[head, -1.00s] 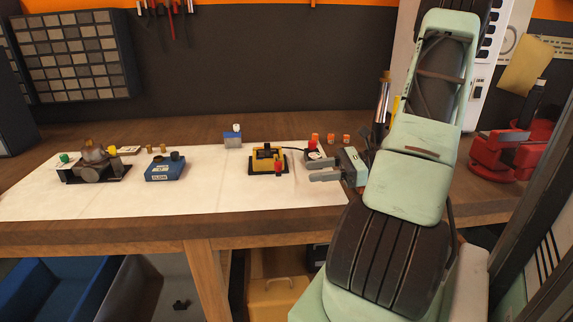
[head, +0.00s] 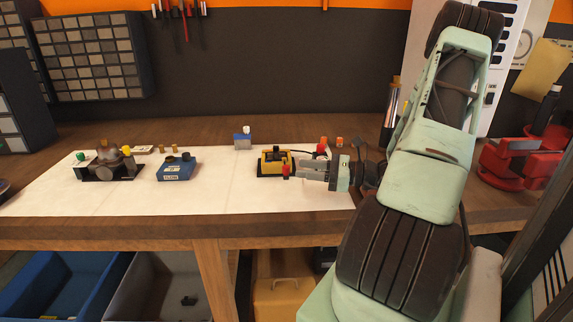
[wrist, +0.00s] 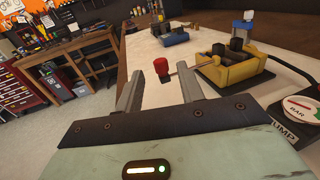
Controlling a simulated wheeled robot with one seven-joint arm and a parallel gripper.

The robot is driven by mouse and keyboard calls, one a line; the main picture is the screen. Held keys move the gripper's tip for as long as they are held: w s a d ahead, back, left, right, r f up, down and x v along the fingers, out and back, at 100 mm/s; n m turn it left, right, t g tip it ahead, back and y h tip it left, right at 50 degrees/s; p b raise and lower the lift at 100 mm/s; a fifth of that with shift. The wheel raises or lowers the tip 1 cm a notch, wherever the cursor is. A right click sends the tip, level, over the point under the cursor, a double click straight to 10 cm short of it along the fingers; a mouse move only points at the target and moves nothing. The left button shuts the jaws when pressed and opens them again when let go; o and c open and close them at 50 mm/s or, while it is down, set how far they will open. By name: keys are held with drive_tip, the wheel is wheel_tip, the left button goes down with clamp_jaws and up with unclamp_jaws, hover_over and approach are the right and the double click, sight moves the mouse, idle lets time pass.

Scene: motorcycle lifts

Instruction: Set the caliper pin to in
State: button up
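The yellow caliper (head: 272,165) sits on a dark base on the white mat. Its pin ends in a red knob (head: 286,171). In the wrist view a thin rod runs from the red knob (wrist: 160,66) to the side of the yellow caliper (wrist: 238,72), and a length of rod shows between them. My gripper (head: 304,170) is just right of the knob in the head view. In the wrist view its two fingers are apart, with the knob seen beyond and between their tips. I see no contact with the knob.
A round pump gauge (wrist: 303,106) with a cable stands close right of the caliper in the wrist view. A blue block (head: 177,168), a small blue-white box (head: 243,139) and a metal assembly (head: 108,165) stand farther left. The white mat (head: 225,195) is clear in front.

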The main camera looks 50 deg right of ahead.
sight(286, 166)
drive_tip(key=x, duration=0.6)
drive_tip(key=shift+p, duration=0.35)
drive_tip(key=shift+c, duration=0.4)
